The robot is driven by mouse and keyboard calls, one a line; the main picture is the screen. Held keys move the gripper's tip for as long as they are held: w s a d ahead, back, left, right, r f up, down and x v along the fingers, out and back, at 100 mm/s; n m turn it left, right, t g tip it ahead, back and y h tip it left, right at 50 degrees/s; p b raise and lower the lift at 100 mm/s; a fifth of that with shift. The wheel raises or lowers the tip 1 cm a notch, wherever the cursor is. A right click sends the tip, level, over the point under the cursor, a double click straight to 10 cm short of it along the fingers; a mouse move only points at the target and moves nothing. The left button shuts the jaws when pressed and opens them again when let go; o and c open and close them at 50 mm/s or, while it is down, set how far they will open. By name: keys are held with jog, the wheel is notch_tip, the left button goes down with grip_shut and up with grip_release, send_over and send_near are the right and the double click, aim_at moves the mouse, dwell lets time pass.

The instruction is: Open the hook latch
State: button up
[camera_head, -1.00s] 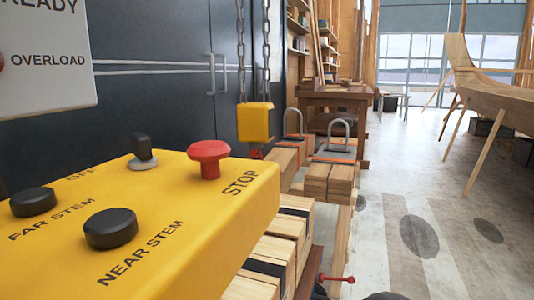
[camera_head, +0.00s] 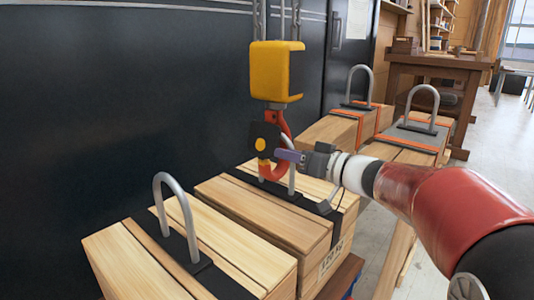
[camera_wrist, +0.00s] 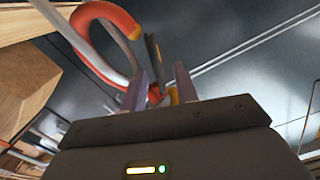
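The red-orange hook (camera_head: 272,174) hangs below a yellow block (camera_head: 276,72). Its curve overlaps a grey metal loop (camera_head: 291,178) on a wooden bundle; in the wrist view the hook (camera_wrist: 105,14) crosses this loop (camera_wrist: 84,48), and I cannot tell if they touch. A slim dark bar, apparently the hook latch (camera_wrist: 153,58), shows beyond the fingertips in the wrist view. My gripper (camera_head: 279,154) is at the hook's right side in the head view. In the wrist view its purple fingers (camera_wrist: 160,78) stand apart, with the bar between or just beyond them. Contact is unclear.
Another wooden bundle (camera_head: 225,240) with an upright loop stands at front left. Two strapped bundles (camera_head: 405,150) with loops stand behind at right. A dark cabinet wall (camera_head: 130,110) lies close behind the hook. A workbench (camera_head: 440,75) and open floor are beyond.

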aim_at(267, 150)
jog(key=x, duration=0.4)
jog(key=w+p+x, duration=0.1)
jog(key=x, duration=0.1)
jog(key=shift+w+r, duration=0.15)
jog(key=shift+r, duration=0.1)
jog(key=shift+w+a, duration=0.45)
jog(key=shift+a, duration=0.1)
